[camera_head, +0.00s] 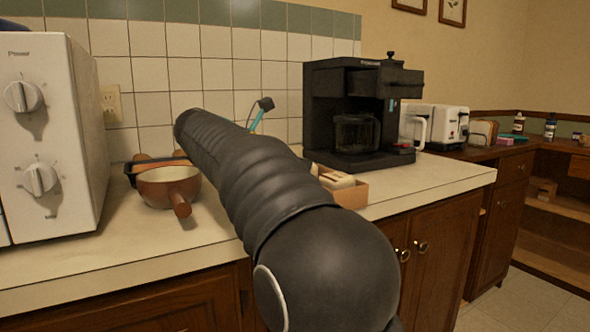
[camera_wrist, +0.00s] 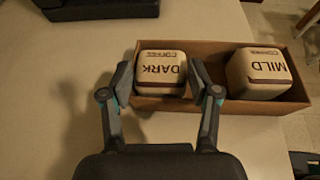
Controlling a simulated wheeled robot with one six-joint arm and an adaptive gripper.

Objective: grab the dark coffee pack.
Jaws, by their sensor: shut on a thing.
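The dark coffee pack (camera_wrist: 161,74), a cream block with brown bands and the words DARK COFFEE, is in the wrist view, at the left end of an open cardboard box (camera_wrist: 222,105). My gripper (camera_wrist: 160,80) is shut on it, one finger on each side. Its lower part is hidden by the box wall. The mild coffee pack (camera_wrist: 258,72) stands in the right part of the same box. In the head view my arm hides the gripper and part of the box (camera_head: 352,195); a cream pack shows there, its label unreadable.
A black coffee maker (camera_head: 345,110) stands behind the box, with a white toaster (camera_head: 448,125) farther right. A brown pan (camera_head: 165,188) and a white microwave (camera_head: 50,130) are at left. The counter's front edge is close to the box.

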